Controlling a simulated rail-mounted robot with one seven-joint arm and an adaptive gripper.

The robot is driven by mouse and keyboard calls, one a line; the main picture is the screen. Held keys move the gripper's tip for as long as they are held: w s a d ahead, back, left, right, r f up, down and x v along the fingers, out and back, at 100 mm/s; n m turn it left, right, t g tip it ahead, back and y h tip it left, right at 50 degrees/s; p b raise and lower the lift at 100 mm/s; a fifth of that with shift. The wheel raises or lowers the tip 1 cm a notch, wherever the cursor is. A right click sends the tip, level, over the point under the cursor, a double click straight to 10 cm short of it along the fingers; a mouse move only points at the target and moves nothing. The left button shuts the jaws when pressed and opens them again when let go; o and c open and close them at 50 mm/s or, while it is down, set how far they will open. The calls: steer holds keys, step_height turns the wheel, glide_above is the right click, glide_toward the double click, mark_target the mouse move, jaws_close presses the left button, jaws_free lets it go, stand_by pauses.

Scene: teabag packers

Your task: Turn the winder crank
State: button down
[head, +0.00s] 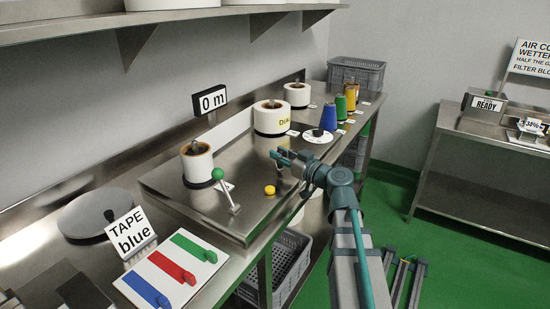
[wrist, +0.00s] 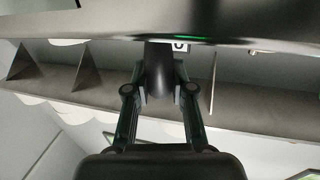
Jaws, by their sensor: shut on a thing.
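My gripper (head: 283,158) is at the right front edge of the steel winder bench, past the yellow button. In the wrist view my gripper (wrist: 160,92) has its two fingers closed on both sides of a dark, rounded handle (wrist: 160,65), which looks like the winder crank's grip. The rest of the crank is hidden or too small to tell in the head view. The winder top (head: 240,205) carries a lever with a green ball knob (head: 217,174) and a yellow button (head: 269,189). A sign reading "0 m" (head: 210,102) stands behind.
White rolls (head: 270,118) and blue, green and yellow spools (head: 329,118) stand farther along the bench. A "TAPE blue" sign (head: 131,234) and a panel with coloured sliders (head: 172,270) are at the front left. A grey crate (head: 290,265) sits below.

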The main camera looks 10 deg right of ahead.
steer(key=shift+d, duration=0.1)
steer(key=c, duration=1)
jaws_free()
steer(key=shift+v, duration=3.75)
